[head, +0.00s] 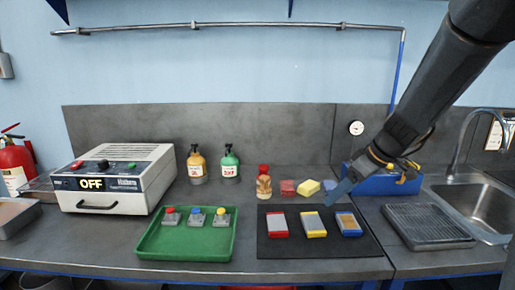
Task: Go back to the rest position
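My arm reaches down from the upper right, and my gripper (345,187) hangs over the bench near the back right corner of the black mat (268,244). Its fingers are small and partly merge with the blue things behind, so I cannot tell whether it is open or shut. On the mat lie a red-edged block (277,225), a yellow-edged block (314,225) and a blue-edged block (348,224) in a row. The gripper looks apart from them.
A green tray (187,252) holds three knobbed pieces. Behind the mat are a red-capped bottle (264,184), a red sponge (288,187), a yellow sponge (307,187) and a blue bin (400,185). A device reading OFF (115,180) stands left, a sink (478,205) right.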

